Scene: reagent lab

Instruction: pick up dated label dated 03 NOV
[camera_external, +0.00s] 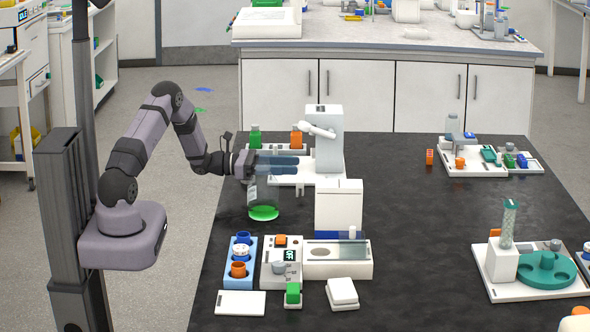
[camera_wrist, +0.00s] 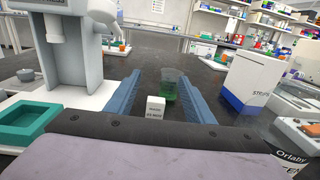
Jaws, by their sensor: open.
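A small white label block (camera_wrist: 155,106) with dark print shows in the wrist view, low between my fingers. Its print is too small to read surely, so I cannot confirm the date 03 NOV. My gripper (camera_external: 297,166) reaches right over the black bench, level and in front of the white stand. In the wrist view, its two blue fingers (camera_wrist: 161,80) are apart, with nothing clearly gripped. A clear beaker with green contents (camera_wrist: 169,88) stands beyond the label block, between the fingers in the picture.
A tall white stand (camera_external: 329,140) is close to my fingers. A blue rack (camera_external: 240,262) and white trays line the front. Bare black bench (camera_external: 420,220) lies to the right.

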